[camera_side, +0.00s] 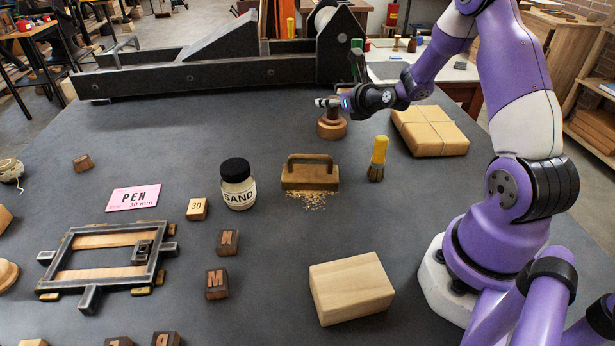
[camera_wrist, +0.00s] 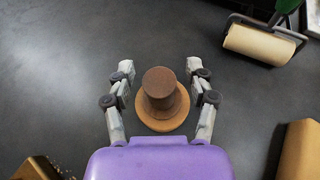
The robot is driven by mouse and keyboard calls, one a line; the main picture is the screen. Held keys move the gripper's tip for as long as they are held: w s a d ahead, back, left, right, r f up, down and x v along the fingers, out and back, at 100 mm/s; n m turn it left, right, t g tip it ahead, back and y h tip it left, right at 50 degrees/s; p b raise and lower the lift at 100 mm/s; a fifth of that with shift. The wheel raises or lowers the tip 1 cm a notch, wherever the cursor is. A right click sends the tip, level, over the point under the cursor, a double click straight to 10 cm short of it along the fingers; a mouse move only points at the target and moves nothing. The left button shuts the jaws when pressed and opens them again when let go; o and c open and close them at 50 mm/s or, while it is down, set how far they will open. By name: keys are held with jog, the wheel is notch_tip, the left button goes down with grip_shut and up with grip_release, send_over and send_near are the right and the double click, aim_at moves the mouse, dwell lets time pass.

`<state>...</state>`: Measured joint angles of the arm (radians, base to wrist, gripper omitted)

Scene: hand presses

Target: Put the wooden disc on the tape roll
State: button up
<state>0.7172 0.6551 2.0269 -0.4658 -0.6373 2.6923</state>
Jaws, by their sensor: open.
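A dark brown round piece (camera_wrist: 160,84) with a flat top stands on a wider tan round base (camera_wrist: 147,122). In the side view the base (camera_side: 331,131) rests on the dark bench. I cannot tell for sure whether these are the wooden disc and the tape roll. My gripper (camera_wrist: 160,67) is open, with one finger on each side of the brown piece and a gap on both sides. In the side view my gripper (camera_side: 331,102) is at the top of the stack and partly hides it. Another tan round thing (camera_side: 7,274) is cut off at the left edge.
A paper-wrapped parcel (camera_side: 430,132) lies right of the stack, and a yellow-handled brush (camera_side: 378,158) stands in front. A wooden-handled block (camera_side: 310,174) and a sand jar (camera_side: 238,185) stand nearer. A roller (camera_wrist: 258,42) and a black press (camera_side: 215,70) are behind.

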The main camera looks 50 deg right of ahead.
jog(key=shift+r, duration=0.1)
jog(key=shift+s+r, duration=0.15)
jog(key=shift+s, duration=0.05)
jog(key=v, duration=1.1)
jog(key=a+n+g+y, duration=0.1)
jog(key=a+n, duration=0.3)
jog(key=n, duration=0.2)
jog(key=a+r+n+g+y, duration=0.1)
jog(key=a+n+y, duration=0.1)
jog(key=a+n, duration=0.2)
jog(key=a+r+n+g+y, duration=0.1)
jog(key=a+n, duration=0.4)
jog(key=n, duration=0.5)
jog(key=shift+r+y, duration=0.15)
jog(key=shift+y, duration=0.15)
jog(key=s+a+r+n+g, duration=0.2)
jog(key=s+n, duration=0.3)
jog(key=n, duration=0.4)
jog(key=s+a+r+n+g, duration=0.2)
jog(key=s+a+n, duration=0.2)
jog(key=n, duration=0.6)
jog(key=shift+s+a+n, duration=0.3)
jog(key=shift+s+a, duration=0.1)
jog(key=shift+s, duration=0.2)
